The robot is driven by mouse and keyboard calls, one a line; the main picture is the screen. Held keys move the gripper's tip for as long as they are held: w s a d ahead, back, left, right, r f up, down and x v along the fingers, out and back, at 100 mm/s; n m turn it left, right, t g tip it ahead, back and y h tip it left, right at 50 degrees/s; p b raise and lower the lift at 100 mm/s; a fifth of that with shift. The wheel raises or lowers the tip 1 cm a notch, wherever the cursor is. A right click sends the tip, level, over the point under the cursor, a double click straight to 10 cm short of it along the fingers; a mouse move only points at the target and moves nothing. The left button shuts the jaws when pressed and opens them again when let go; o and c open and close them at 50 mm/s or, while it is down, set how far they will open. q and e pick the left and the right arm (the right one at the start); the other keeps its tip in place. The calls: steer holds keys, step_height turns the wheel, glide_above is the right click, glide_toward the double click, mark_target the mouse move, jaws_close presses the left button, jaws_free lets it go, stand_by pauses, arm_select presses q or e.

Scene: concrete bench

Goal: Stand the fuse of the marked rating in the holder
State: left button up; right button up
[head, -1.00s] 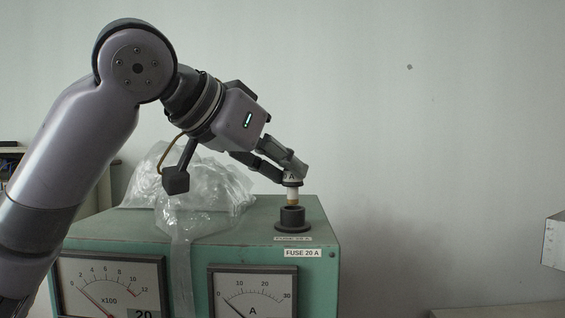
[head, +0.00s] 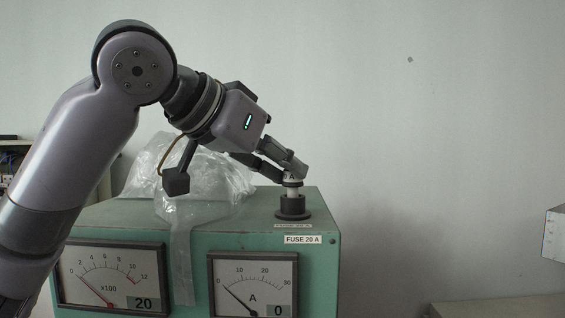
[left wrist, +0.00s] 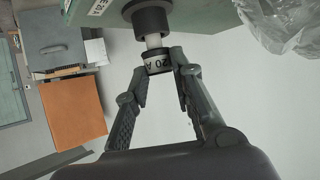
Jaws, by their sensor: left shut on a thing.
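The fuse (head: 292,189) has a white body and a dark cap; in the left wrist view the cap (left wrist: 157,61) reads "20 A". My left gripper (head: 292,174) is shut on the fuse by its cap, reaching in from the upper left; it also shows in the left wrist view (left wrist: 160,70). The fuse is upright and its lower end is inside the black round holder (head: 293,208), with white body still showing above the rim. The holder (left wrist: 150,17) stands on the green box, behind the label "FUSE 20 A" (head: 303,240). How deep the fuse sits is hidden. My right gripper is out of view.
The green metal box (head: 190,228) has two dial meters (head: 110,277) (head: 252,283) on its front. A crumpled clear plastic bag (head: 205,190) lies on its top, left of the holder, and hangs over the front.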

arm_select(q)
steer(key=shift+f+b, duration=0.4)
steer(key=shift+f, duration=0.2)
stand_by(0.3)
steer(key=o, duration=1.1)
steer(key=v, duration=1.2)
